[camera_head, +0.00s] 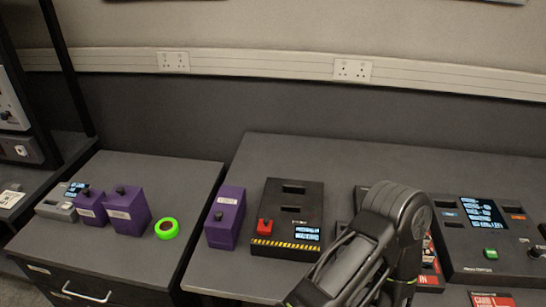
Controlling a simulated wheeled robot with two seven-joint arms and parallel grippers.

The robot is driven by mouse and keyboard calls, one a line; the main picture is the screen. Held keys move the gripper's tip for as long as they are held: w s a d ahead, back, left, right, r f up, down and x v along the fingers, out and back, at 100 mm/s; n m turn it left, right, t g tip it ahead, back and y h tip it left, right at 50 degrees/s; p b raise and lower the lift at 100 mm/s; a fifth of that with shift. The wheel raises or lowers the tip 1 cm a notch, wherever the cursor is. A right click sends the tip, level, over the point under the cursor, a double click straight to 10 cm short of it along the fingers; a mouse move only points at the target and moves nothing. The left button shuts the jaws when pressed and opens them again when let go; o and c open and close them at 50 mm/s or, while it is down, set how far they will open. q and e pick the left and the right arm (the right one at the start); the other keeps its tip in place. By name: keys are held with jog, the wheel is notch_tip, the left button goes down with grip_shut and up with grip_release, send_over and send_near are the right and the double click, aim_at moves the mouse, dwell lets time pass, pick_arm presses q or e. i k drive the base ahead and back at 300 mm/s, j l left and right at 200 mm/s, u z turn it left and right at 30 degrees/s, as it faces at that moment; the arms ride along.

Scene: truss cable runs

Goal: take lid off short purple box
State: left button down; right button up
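The smallest purple box (91,208) stands on the left cabinet, beside a larger, taller-looking purple box (128,212). A third purple box (224,218) is at the left end of the right-hand table. Which one is the short box is not certain; the one at far left looks smallest. All three look closed. Neither gripper shows; only a dark grey link of one of my arms appears at bottom centre-right, hiding part of the table.
A bright green ring (167,228) lies right of the cabinet boxes, a grey device (57,203) left of them. A black panel with a red switch (286,220) and a larger control console (491,241) are on the table (300,150). A gap separates cabinet and table.

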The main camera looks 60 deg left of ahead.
aim_at(87, 196)
jog(key=u, duration=3.45)
jog(key=z, duration=0.35)
jog(key=j+z, duration=0.25)
jog(key=z, duration=0.15)
jog(key=i+j+z, duration=0.1)
jog(key=j+z, duration=0.45)
jog(key=z, duration=0.2)
jog(key=j+z, duration=0.35)
jog(key=k+j, duration=0.1)
jog(key=j, duration=0.25)
jog(key=k+j+z, duration=0.15)
jog(key=j, duration=0.2)
jog(key=k+j, duration=0.15)
jog(key=j, duration=0.2)
jog(key=k+j+z, duration=0.15)
jog(key=j, duration=0.2)
jog(key=k+j, duration=0.15)
jog(key=j, duration=0.2)
jog(key=i, duration=0.45)
